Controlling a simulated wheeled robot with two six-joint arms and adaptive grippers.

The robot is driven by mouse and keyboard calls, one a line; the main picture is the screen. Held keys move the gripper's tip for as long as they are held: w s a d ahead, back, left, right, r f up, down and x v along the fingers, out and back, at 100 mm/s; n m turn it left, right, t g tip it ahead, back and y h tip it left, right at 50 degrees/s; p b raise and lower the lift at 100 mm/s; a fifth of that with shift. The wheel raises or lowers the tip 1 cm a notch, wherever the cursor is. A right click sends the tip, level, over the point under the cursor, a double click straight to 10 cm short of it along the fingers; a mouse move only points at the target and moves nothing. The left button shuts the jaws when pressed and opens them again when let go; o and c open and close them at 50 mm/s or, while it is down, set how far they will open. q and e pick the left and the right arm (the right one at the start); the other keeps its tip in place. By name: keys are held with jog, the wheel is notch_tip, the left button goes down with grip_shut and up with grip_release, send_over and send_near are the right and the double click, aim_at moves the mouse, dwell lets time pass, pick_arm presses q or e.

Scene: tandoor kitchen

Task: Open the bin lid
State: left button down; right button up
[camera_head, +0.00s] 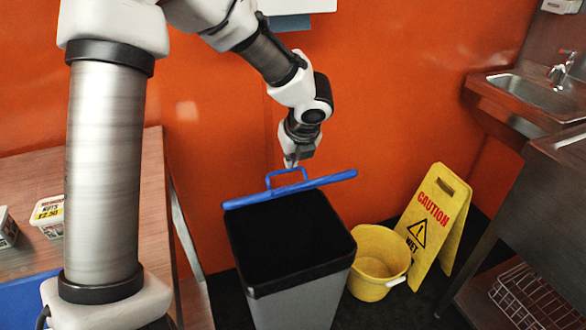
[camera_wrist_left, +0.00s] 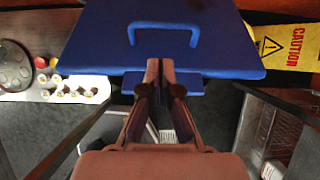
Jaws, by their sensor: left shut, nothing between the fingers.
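The bin (camera_head: 292,245) stands on the floor, grey with a black rim, and its dark inside shows from above. Its blue lid (camera_head: 300,188) is tilted up along the rim's far edge, seen nearly edge-on, with a blue loop handle (camera_head: 287,176) on its far face. My left gripper (camera_head: 291,161) is behind the raised lid, beside the handle. In the left wrist view the left gripper (camera_wrist_left: 160,68) is shut and empty, its fingertips over the near edge of the blue lid (camera_wrist_left: 120,50). I cannot tell whether they touch it. My right gripper is not in view.
A yellow bucket (camera_head: 378,262) and a yellow caution sign (camera_head: 437,222) stand right of the bin. A wooden table (camera_head: 152,190) is on the left, and an orange wall is behind.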

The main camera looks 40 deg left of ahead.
pick_arm(q)
jog(key=b+x, duration=0.1)
jog(key=x, duration=0.7)
jog(key=shift+f+b, duration=0.1)
jog(key=shift+b, duration=0.25)
jog(key=w+a+r+p, duration=0.3)
jog(key=a+p, duration=0.3)
jog(key=p, duration=0.4)
jog(key=w+a+r+h+p, duration=0.1)
jog(key=w+a+r+p, duration=0.1)
jog(key=a+p, duration=0.5)
jog(key=w+p, duration=0.1)
jog(key=p, duration=0.3)
jog(key=shift+w+a+r+g+p, duration=0.3)
jog(key=shift+w+r+g, duration=0.05)
jog(key=shift+r+g, duration=0.05)
jog(key=v, duration=1.2)
